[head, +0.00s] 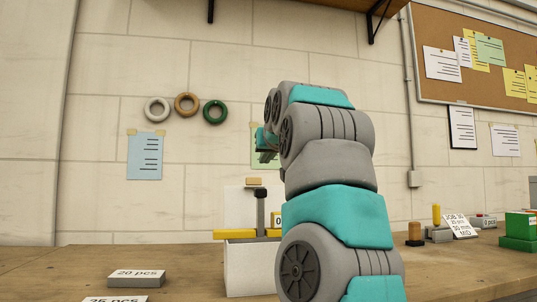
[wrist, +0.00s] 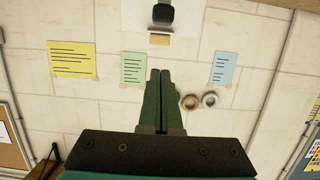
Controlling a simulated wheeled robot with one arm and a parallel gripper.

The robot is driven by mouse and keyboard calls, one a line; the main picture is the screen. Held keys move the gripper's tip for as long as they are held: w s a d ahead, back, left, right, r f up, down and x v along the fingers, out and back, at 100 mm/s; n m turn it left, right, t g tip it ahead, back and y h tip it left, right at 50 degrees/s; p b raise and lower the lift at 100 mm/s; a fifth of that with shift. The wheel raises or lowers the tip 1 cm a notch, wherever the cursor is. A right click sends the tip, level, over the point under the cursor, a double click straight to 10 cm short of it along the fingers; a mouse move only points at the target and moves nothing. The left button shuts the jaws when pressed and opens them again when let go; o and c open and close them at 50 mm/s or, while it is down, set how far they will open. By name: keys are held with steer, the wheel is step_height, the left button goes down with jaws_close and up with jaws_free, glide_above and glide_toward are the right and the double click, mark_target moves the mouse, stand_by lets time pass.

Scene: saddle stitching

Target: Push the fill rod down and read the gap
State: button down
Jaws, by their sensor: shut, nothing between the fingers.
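A dark upright rod with a wider head (head: 261,205), which looks like the fill rod, stands over a white box (head: 250,268) with yellow bars (head: 234,234) at its top. A small sign with a 0 is beside it, partly hidden by my arm. In the wrist view a dark round-ended piece (wrist: 163,14) shows at the top edge, perhaps the rod's head, with a tan block (wrist: 159,40) by it. My gripper (wrist: 159,74) has its green fingers together and empty, apart from these things in the picture. In the head view my arm mostly hides it. No gap reading is legible.
A "20 pcs" block (head: 136,277) lies on the wooden bench (head: 190,265) at left, with a "25 pcs" block in front. At right are a job card (head: 458,226), small fixtures and a green box (head: 518,231). A shelf hangs above.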

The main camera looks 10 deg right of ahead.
steer(key=p, duration=0.2)
glide_above(261, 209)
steer(key=s, duration=0.1)
steer(key=f, duration=0.1)
steer(key=shift+s+f+b, duration=0.2)
steer(key=shift+f+b, duration=1.9)
steer(key=shift+f, duration=0.05)
steer(key=shift+f, duration=0.1)
step_height(261, 209, down, 6)
steer(key=b, duration=0.6)
steer(key=shift+r, duration=0.2)
steer(key=shift+w+f, duration=0.15)
steer(key=shift+f, duration=0.5)
step_height(261, 209, up, 7)
steer(key=s+p, duration=0.1)
steer(key=p, duration=0.3)
steer(key=b+v, duration=0.2)
steer(key=v, duration=0.8)
steer(key=shift+s+r, duration=0.2)
steer(key=shift+a, duration=0.1)
